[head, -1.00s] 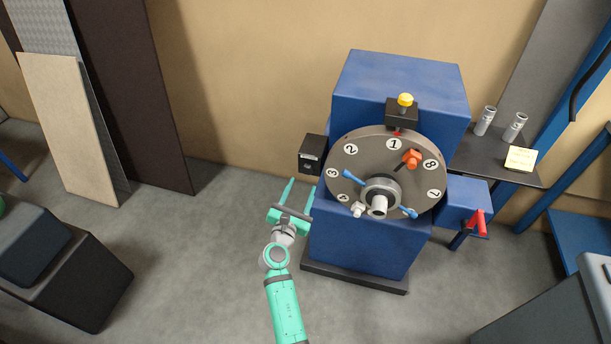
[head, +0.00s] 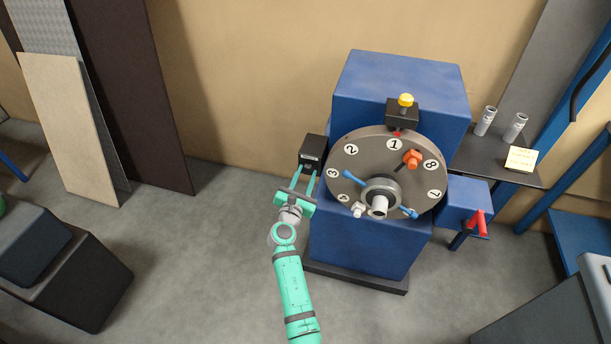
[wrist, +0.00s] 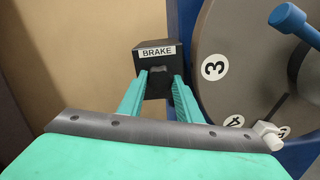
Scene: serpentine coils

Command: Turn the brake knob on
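The brake box (head: 313,147) is a small black box on the left side of the blue machine. In the wrist view the brake box (wrist: 152,52) carries a white BRAKE label, with the small dark brake knob (wrist: 158,70) just below it. My gripper (head: 306,171) is at the front of the box in the head view. In the wrist view my gripper (wrist: 161,76) is open, one green finger on each side of the knob. I cannot tell whether the fingers touch it. The knob's turned position is not clear.
A large grey numbered disc (head: 360,150) with blue handles stands close to the right of my gripper. A white peg (wrist: 268,132) shows near my gripper's right side in the wrist view. A red lever (head: 477,223) is at the machine's right.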

